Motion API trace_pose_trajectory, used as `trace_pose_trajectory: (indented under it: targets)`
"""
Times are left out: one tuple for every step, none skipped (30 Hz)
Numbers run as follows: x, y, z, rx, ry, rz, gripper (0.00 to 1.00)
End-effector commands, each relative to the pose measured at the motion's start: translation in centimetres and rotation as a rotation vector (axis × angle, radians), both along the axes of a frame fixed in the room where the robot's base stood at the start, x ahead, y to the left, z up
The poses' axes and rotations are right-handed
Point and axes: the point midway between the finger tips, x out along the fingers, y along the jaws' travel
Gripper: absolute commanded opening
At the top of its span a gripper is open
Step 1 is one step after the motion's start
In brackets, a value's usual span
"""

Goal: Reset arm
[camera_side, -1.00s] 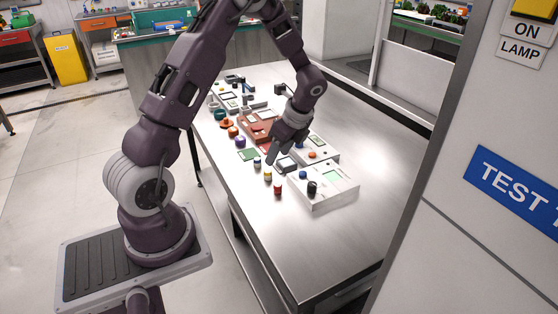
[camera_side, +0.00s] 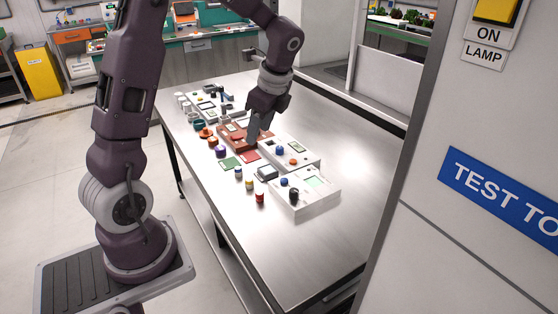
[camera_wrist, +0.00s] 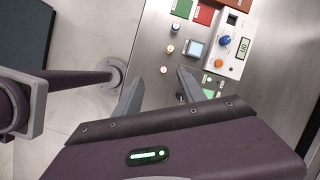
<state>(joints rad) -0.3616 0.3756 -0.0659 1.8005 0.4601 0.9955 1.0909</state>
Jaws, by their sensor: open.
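My gripper (camera_side: 252,138) hangs over the table, its fingers pointing down near the red-brown tray (camera_side: 232,142). In the wrist view, my gripper (camera_wrist: 157,84) has its two fingers spread apart with nothing held between them. The fingertips look raised above the tabletop, though the exact height is hard to tell. Part of the red-brown tray is hidden behind the fingers in the side view.
White control boxes (camera_side: 318,201) with knobs stand right of my gripper. Small cylinders, such as the red one (camera_side: 259,198), stand along the table's left side. A green square (camera_side: 230,162) and a red square (camera_side: 250,157) lie nearby. The steel table (camera_side: 350,140) is bare at right.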

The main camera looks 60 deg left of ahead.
Motion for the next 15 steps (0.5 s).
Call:
trace_pose_trajectory:
  targets:
    - [-1.1, -2.3, 2.4, -0.005, -0.088, 0.068, 0.47]
    - [-2.0, -3.9, 3.8, -0.017, -0.151, 0.13, 0.47]
    - [-3.5, -6.2, 5.5, -0.042, -0.239, 0.219, 0.47]
    - [-4.8, -7.9, 6.6, -0.067, -0.302, 0.288, 0.47]
    - [-6.2, -9.4, 7.5, -0.098, -0.362, 0.358, 0.47]
    - [-8.0, -11.4, 8.4, -0.146, -0.438, 0.449, 0.47]
    - [-9.4, -12.7, 8.9, -0.186, -0.489, 0.517, 0.47]
    - [-10.8, -14.0, 9.2, -0.229, -0.533, 0.58, 0.47]
    - [-12.4, -15.4, 9.5, -0.284, -0.584, 0.659, 0.47]
    - [-13.6, -16.3, 9.5, -0.326, -0.613, 0.714, 0.47]
    - [-14.6, -17.0, 9.5, -0.366, -0.637, 0.766, 0.47]
    - [-15.7, -17.9, 9.5, -0.414, -0.662, 0.822, 0.47]
    - [-16.4, -18.3, 9.3, -0.443, -0.676, 0.859, 0.47]
    - [-16.9, -18.8, 9.2, -0.469, -0.685, 0.889, 0.47]
    - [-17.5, -19.1, 9.1, -0.495, -0.694, 0.921, 0.47]
